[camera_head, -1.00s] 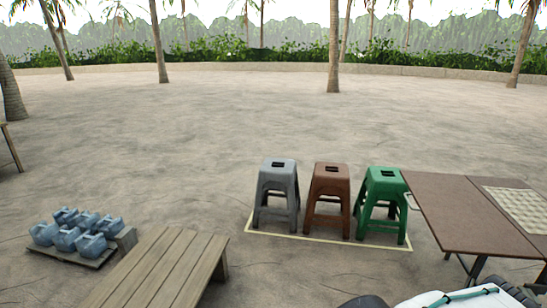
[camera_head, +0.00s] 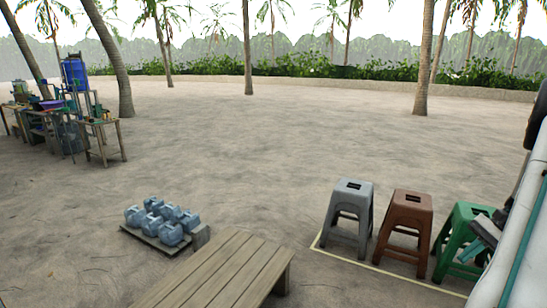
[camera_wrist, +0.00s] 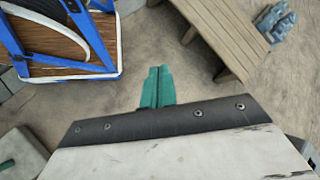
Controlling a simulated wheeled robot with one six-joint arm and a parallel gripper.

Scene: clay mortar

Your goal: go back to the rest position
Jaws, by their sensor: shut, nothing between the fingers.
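My gripper (camera_wrist: 157,88) shows in the wrist view as two teal fingers lying together, shut and empty above bare sandy ground. A white part of my arm fills the right edge of the head view and partly covers the green stool. The fingertips are not clear in the head view.
A grey stool (camera_head: 348,215), a brown stool (camera_head: 405,232) and a green stool (camera_head: 458,238) stand in a row within a pale outline. A slatted wooden bench (camera_head: 225,268) is in front, beside blue jugs (camera_head: 168,220) on a pallet. A blue-framed object (camera_wrist: 108,40) shows in the wrist view. Open sand lies beyond.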

